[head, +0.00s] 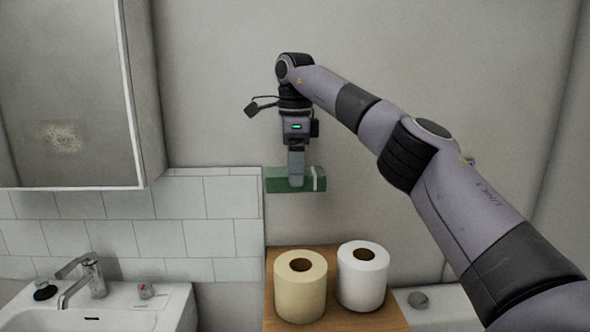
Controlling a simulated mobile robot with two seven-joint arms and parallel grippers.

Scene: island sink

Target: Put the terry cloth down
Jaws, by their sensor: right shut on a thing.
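The terry cloth (279,184) appears as a green, block-like bundle with a pale band near its right end. My right gripper (296,178) points down and is shut on it near the middle. The cloth hangs level in the air, above and behind the rolls as seen in the picture, in front of the plain wall. The finger in front hides part of the cloth. My left gripper is not in view.
A cream paper roll (300,296) and a white paper roll (363,281) stand upright on a wooden top (392,318). A sink (130,300) with a faucet (82,279) is at lower left. A mirror cabinet (66,90) hangs at upper left. A grey round object (418,300) lies at right.

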